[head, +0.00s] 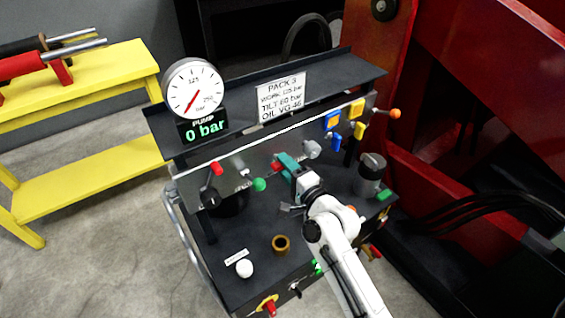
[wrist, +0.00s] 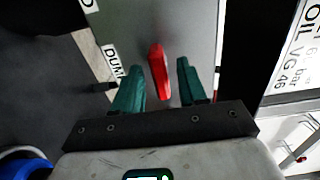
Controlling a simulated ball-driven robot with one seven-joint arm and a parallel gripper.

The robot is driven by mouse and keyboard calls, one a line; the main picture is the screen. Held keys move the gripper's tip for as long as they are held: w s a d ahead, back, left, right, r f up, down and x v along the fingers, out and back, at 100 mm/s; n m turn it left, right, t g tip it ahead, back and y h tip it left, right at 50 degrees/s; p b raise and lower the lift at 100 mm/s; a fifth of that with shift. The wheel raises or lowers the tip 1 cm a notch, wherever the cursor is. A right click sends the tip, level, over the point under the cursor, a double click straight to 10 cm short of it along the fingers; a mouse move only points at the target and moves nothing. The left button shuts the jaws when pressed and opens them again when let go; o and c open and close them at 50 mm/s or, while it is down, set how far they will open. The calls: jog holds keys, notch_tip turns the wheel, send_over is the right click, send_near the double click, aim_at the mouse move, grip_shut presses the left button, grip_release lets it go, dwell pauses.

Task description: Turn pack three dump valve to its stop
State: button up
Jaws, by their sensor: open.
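The dump valve's red handle (wrist: 158,72) stands between my gripper's two teal fingers in the wrist view, with a gap on both sides. It is long and narrow and points nearly along the fingers. A partly cut-off label reading "DUM" (wrist: 113,62) is on the panel to its left. My gripper (wrist: 159,66) is open and empty around the handle. In the head view my gripper (head: 287,164) is at the front panel of pack three, and only a little of the red handle (head: 276,167) shows beside the fingers.
The pump gauge (head: 194,89) points low above a "0 bar" display (head: 205,130). A red-tipped lever (head: 214,172) and a green knob (head: 259,184) are left of my gripper. Blue and yellow blocks (head: 345,115) and a grey cylinder (head: 370,175) are to its right. A brown ring (head: 281,244) lies on the deck.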

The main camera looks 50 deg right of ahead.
jog(key=shift+x, duration=0.8)
grip_shut()
